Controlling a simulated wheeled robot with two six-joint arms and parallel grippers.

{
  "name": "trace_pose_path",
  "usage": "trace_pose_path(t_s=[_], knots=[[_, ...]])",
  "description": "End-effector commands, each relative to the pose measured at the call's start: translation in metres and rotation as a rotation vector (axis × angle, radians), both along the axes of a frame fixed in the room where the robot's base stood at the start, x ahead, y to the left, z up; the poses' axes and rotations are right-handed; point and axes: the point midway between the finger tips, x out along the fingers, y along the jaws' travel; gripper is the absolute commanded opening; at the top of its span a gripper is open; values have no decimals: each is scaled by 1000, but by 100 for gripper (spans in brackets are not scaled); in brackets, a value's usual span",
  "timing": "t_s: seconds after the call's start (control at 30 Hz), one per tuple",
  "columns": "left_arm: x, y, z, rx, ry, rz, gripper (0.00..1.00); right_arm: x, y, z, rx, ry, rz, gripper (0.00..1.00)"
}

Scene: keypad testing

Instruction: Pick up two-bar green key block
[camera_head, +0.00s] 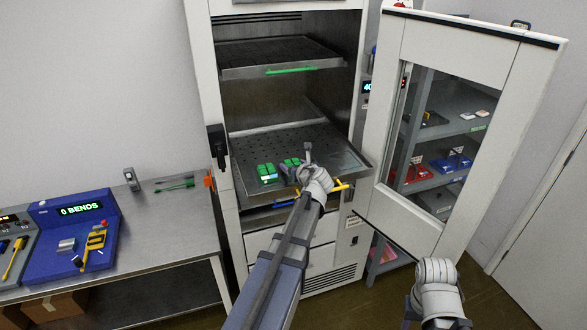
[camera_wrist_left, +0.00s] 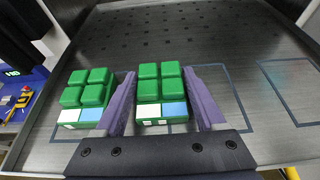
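Two green key blocks sit on the pulled-out perforated shelf of the cabinet. Each shows several green keys and a front strip with a white and a light-blue section. In the left wrist view, one block (camera_wrist_left: 161,85) stands between the purple fingers of my left gripper (camera_wrist_left: 163,105); the other block (camera_wrist_left: 88,88) is just left of the left finger. The fingers are apart, on either side of the block; firm contact is not clear. In the head view, the left block (camera_head: 267,173) shows clearly, and my left gripper (camera_head: 290,170) partly covers the other. My right gripper is not visible.
The shelf (camera_head: 325,143) has free room behind the blocks, with blue outlined rectangles on the right. The open cabinet door (camera_head: 387,100) stands to the right. A steel bench (camera_head: 165,225) with a blue "0 BENDS" device (camera_head: 75,240) is at left.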

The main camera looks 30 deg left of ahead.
Motion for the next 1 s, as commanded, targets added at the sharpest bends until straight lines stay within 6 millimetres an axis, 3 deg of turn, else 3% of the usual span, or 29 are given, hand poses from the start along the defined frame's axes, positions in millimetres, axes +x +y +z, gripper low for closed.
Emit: trace_pose_path(t_s=[0.07, 0.5, 0.77, 1.0], knots=[[0, 0, 0, 0, 0, 0, 62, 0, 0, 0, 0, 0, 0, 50], [0, 0, 0, 0, 0, 0, 14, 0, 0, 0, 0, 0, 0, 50], [0, 0, 1, 0, 0, 0, 14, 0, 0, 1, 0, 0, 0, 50], [0, 0, 16, 0, 0, 0, 14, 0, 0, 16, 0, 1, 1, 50]])
